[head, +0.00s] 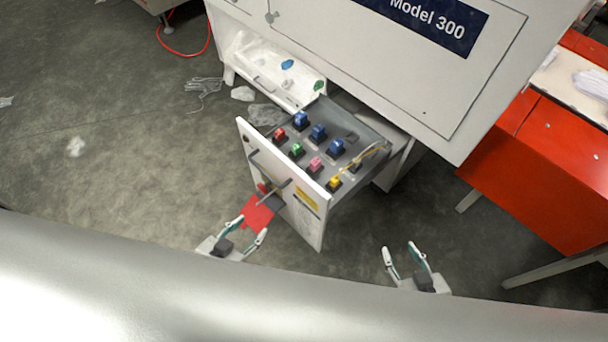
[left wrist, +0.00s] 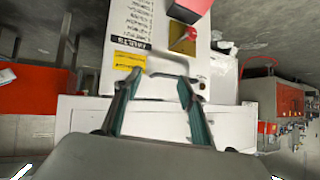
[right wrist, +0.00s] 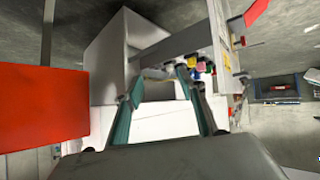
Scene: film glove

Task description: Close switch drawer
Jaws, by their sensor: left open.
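The switch drawer (head: 283,190) is pulled out of the white machine in the head view, with several coloured switches on its top panel. Its white front carries a grey handle, a yellow label and a red part near the lower left. My left gripper (head: 244,229) is open and empty, in front of the drawer's lower front and apart from the handle. In the left wrist view the drawer front (left wrist: 130,35) stands beyond the open fingers (left wrist: 160,85). My right gripper (head: 404,252) is open and empty, right of the drawer. The right wrist view shows the drawer side (right wrist: 180,43) beyond its fingers (right wrist: 160,80).
The white machine (head: 400,60) with a "Model 300" sign stands behind the drawer. A white tray (head: 250,75) is left of the drawer. A red cabinet (head: 530,165) stands at the right. The grey floor (head: 120,170) at the left is mostly clear, with some film scraps.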

